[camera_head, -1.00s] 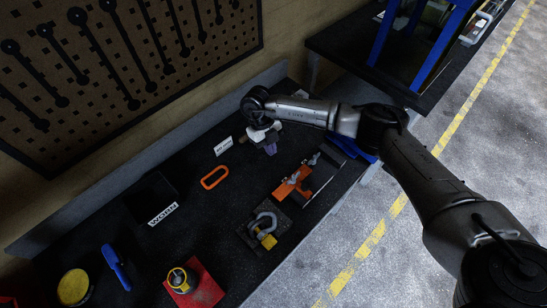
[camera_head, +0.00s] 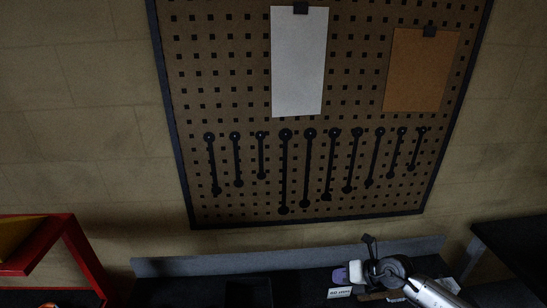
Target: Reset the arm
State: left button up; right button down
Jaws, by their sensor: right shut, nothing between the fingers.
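My right arm comes in at the lower right, over the back of the dark workbench (camera_head: 190,290). My left gripper is out of view.
A pegboard (camera_head: 240,205) with a row of hanging wrenches, a white sheet (camera_head: 298,60) and a brown sheet (camera_head: 421,70) fills the wall. A red frame (camera_head: 85,262) stands at the left. A dark bin (camera_head: 248,292) sits on the bench.

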jog(key=w+a+r+m+t+y, duration=0.2)
jog(key=r+t, duration=0.3)
jog(key=r, duration=0.4)
jog(key=w+a+r+m+t+y, duration=0.25)
jog(key=r+t, duration=0.25)
jog(key=r, duration=0.5)
jog(key=s+d+r+m+t+h, duration=0.2)
jog(key=r+m+t+h, duration=0.2)
jog(key=r+m+h, duration=0.3)
jog(key=s+d+r+m+t+h, duration=0.2)
jog(key=r+m+t+h, duration=0.25)
jog(key=m, duration=0.45)
jog(key=s+d+f+m+g, duration=0.1)
jog(key=s+f+m+g, duration=0.5)
jog(key=s+f, duration=0.85)
jog(key=s+d+f+m+g+h, duration=0.1)
jog(key=s+f+m+g, duration=0.2)
jog(key=s+f+g, duration=0.8)
jog(key=s+d+f+m+g, duration=0.1)
jog(key=s+f+m+g, duration=0.3)
jog(key=s+f, duration=1.4)
notch_tip(320, 180, up, 20)
jog(key=t+p, duration=0.1)
jog(key=p, duration=1.7)
jog(key=shift+s+d+m+p, duration=0.15)
jog(key=shift+s+m+p, duration=0.2)
jog(key=shift+m+p, duration=0.1)
jog(key=shift+f, duration=0.1)
